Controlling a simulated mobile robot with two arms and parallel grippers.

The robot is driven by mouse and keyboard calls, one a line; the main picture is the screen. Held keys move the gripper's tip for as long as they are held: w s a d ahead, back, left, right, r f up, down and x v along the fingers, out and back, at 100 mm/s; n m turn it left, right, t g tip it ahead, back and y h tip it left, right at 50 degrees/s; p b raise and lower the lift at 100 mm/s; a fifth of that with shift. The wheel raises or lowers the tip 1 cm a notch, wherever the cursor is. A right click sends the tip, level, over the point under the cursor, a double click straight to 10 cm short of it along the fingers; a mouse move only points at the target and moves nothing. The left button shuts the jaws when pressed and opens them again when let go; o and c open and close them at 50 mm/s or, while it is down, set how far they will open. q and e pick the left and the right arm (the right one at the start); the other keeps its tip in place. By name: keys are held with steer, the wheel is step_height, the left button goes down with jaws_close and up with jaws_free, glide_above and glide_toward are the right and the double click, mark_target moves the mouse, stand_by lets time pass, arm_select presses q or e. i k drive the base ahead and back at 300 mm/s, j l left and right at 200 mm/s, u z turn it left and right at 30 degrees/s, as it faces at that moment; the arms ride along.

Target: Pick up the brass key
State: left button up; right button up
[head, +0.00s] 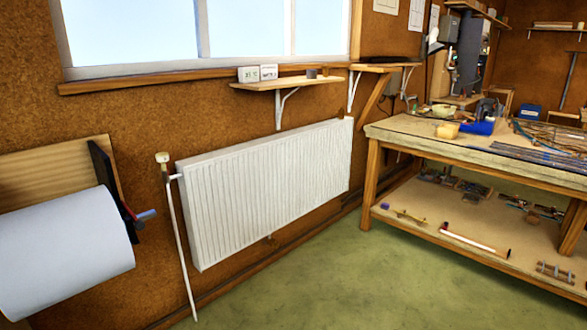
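I cannot make out a brass key for certain in the head view. A small thin yellowish item (409,217) lies on the lower shelf of the workbench, too small to tell what it is. Neither of my grippers is in view.
The wooden workbench (400,132) at the right carries tools and strips; its lower shelf (435,217) holds several small items. A white radiator (265,185) and wall shelf (285,83) are along the wall. A white roll (65,250) juts out at left. The green floor (330,280) is clear.

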mark_target(325, 68)
steer(key=i, duration=2.85)
